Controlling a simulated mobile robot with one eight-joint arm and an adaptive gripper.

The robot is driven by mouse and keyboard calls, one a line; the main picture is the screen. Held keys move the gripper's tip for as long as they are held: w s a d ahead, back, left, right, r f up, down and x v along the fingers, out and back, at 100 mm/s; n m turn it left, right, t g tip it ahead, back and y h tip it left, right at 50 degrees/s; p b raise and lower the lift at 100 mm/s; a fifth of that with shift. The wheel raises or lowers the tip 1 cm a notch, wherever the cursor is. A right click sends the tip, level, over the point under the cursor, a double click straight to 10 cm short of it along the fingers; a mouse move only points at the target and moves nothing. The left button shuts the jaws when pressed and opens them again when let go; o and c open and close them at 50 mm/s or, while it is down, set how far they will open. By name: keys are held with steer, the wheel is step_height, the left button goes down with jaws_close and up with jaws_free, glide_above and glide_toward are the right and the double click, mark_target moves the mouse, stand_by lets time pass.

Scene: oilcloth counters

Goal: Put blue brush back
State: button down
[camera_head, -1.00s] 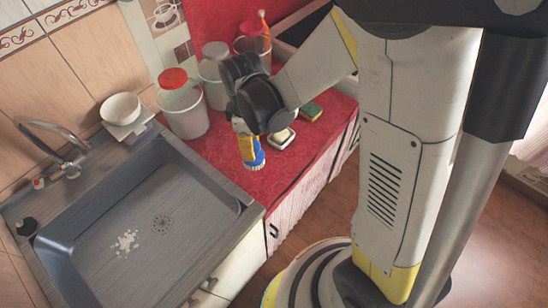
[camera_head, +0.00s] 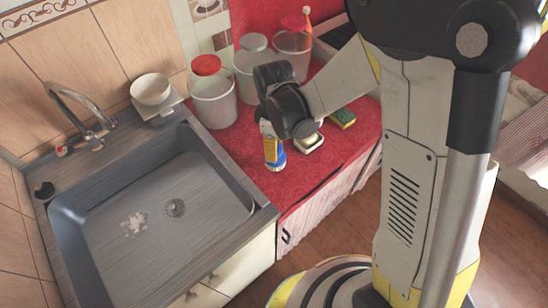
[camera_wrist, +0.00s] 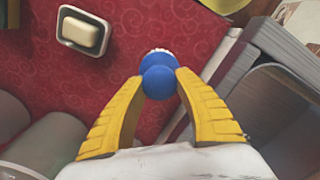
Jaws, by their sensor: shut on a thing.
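My gripper (camera_head: 269,142) has yellow fingers and is shut on the blue brush (camera_head: 275,161) over the red counter, right of the sink. In the wrist view the fingertips (camera_wrist: 158,88) press on both sides of the round blue brush (camera_wrist: 159,65). Its white bristles show just past the blue part. In the head view the brush hangs below the fingers; I cannot tell whether it touches the counter. The far clear container (camera_head: 293,52) has an orange-tipped handle (camera_head: 307,16) standing in it.
The soap dish (camera_head: 309,143) and the yellow-green sponge (camera_head: 342,118) lie right of my gripper. A red-lidded jar (camera_head: 213,98) and a grey-lidded jar (camera_head: 252,66) stand behind. The grey sink (camera_head: 150,207) is left; a white bowl (camera_head: 151,89) stands at its back edge.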

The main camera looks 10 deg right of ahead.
steer(key=shift+f+b, duration=0.85)
steer(key=shift+f, duration=1.15)
steer(key=shift+f, duration=0.15)
steer(key=c, duration=1)
jaws_free()
